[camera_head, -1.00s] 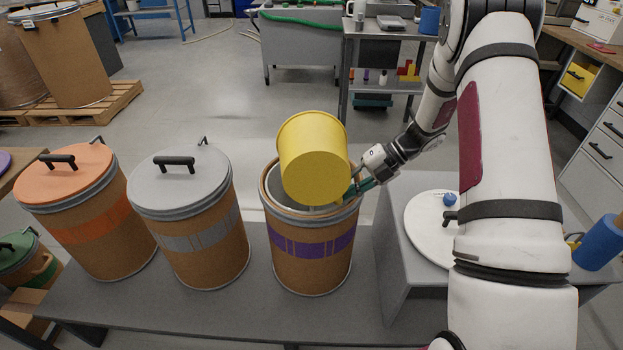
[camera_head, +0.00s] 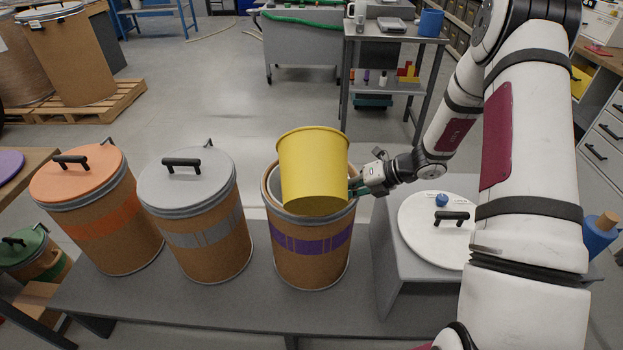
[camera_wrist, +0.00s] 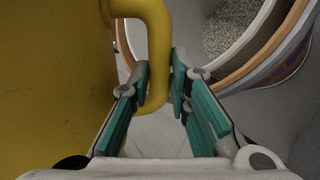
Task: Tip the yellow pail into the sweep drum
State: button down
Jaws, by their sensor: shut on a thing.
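My gripper (camera_head: 357,186) is at the pail's right side. In the wrist view its green-padded fingers (camera_wrist: 160,85) are shut on the pail's yellow handle (camera_wrist: 155,50), and the pail's wall (camera_wrist: 55,80) fills the left. The wrist view also shows grey pellets (camera_wrist: 235,28) inside the open drum. The pail's inside is hidden from the head camera.
A drum with a grey lid (camera_head: 186,174) and one with an orange lid (camera_head: 78,174) stand to the left on the grey bench (camera_head: 230,310). A white lid (camera_head: 420,240) with a black handle lies on a grey stand at the right.

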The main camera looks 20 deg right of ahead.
jog(key=r+n+t, duration=0.1)
jog(key=n+t, duration=0.1)
jog(key=t, duration=0.1)
jog(key=r+n+t+y+b, duration=0.1)
jog(key=n+t, duration=0.2)
jog(key=w+r+n+t, duration=0.1)
jog(key=n+t, duration=0.1)
jog(key=t, duration=0.1)
jog(key=shift+y+b, duration=0.3)
dwell(0.7)
jog(key=shift+r, duration=0.1)
dwell(0.8)
